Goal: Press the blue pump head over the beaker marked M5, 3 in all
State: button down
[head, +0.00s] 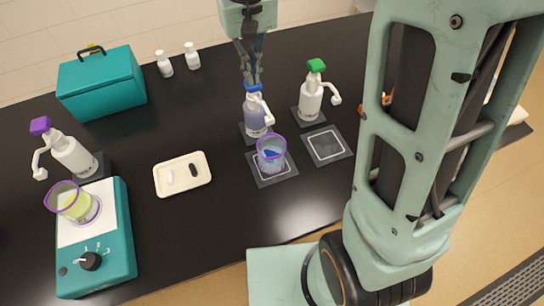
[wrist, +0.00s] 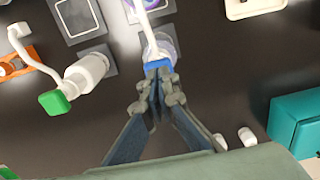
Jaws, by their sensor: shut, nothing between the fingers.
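The blue pump head (head: 253,87) tops a bottle of bluish liquid (head: 256,114) at the middle of the black bench. It also shows in the wrist view (wrist: 157,65). A purple-rimmed beaker (head: 271,155) with some blue in it stands on a dark pad in front of this bottle; I cannot read a marking on it. My gripper (head: 255,82) points down with its fingers shut and empty. In the wrist view its fingertips (wrist: 158,72) are right at the blue head and seem to touch it. The fingertips partly hide the head.
A green-headed bottle (head: 311,97) stands close on the right, beside an empty framed pad (head: 327,146). At left are a purple-headed bottle (head: 71,153), a teal stirrer (head: 105,260) bearing a beaker of yellowish liquid (head: 75,203), a white tray (head: 183,175) and a teal box (head: 101,84).

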jog(key=shift+f, duration=0.3)
jog(key=shift+r+p, duration=1.35)
jog(key=shift+r, duration=0.3)
notch_tip(320, 180, up, 6)
jog(key=p, duration=0.5)
